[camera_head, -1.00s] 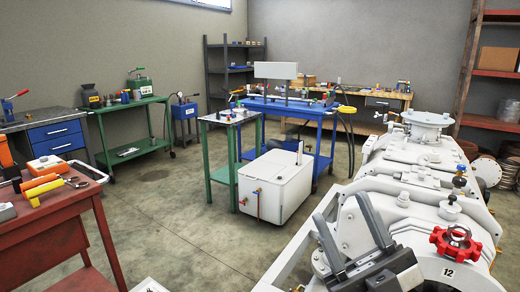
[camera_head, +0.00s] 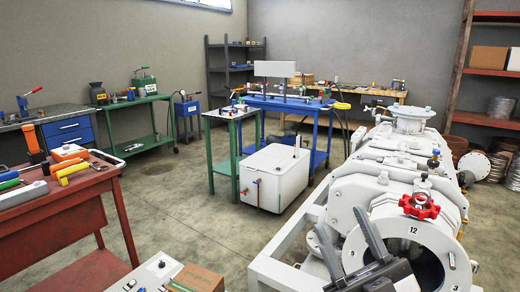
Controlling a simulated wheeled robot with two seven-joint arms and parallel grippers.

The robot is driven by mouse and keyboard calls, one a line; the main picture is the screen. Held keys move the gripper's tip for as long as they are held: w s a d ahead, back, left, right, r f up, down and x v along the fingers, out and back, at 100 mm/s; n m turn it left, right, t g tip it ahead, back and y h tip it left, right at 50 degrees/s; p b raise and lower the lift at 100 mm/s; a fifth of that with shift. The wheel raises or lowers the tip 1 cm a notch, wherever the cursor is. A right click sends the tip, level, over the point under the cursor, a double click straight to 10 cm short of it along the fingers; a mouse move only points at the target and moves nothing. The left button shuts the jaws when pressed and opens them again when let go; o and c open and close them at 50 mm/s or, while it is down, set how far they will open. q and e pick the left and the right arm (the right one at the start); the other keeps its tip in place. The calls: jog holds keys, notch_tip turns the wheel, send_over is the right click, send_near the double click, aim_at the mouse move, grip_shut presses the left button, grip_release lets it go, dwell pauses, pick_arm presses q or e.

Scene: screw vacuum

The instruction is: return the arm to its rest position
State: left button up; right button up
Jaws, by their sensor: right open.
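My right gripper (camera_head: 356,243) is at the bottom of the view, right of centre. Its two dark grey fingers point up and stand well apart, with nothing between them. It is in front of the near end of the white vacuum machine (camera_head: 385,180), overlapping its round open port (camera_head: 408,246) in the picture. I cannot tell whether it touches the machine. The machine's red handwheel (camera_head: 419,206) sits above the port, near a plate marked 12. My left gripper is not in view.
A red table (camera_head: 70,199) with tools stands at the left. A white panel (camera_head: 147,273) and a cardboard box (camera_head: 196,279) are at the bottom. A green stand (camera_head: 222,166), a white tank (camera_head: 274,178) and a blue cart (camera_head: 322,142) stand mid-room. The floor (camera_head: 180,215) between is clear.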

notch_tip(320, 180, down, 10)
jog(key=w+d+m+g+h, duration=0.1)
jog(key=w+m+h, duration=0.1)
jog(key=m+h, duration=0.6)
jog(key=s+f+g+h, duration=0.1)
jog(key=s+f+g, duration=0.2)
jog(key=f, duration=0.4)
jog(key=s+f+m+g+h, duration=0.1)
jog(key=s+f+g, duration=0.3)
jog(key=f, duration=0.4)
jog(key=s+f+m+g+h, duration=0.1)
jog(key=s+f+g, duration=0.3)
jog(key=f, duration=0.4)
jog(key=shift+s+d+f+h, duration=0.15)
jog(key=shift+s+d+h, duration=0.3)
jog(key=shift+s+h, duration=0.4)
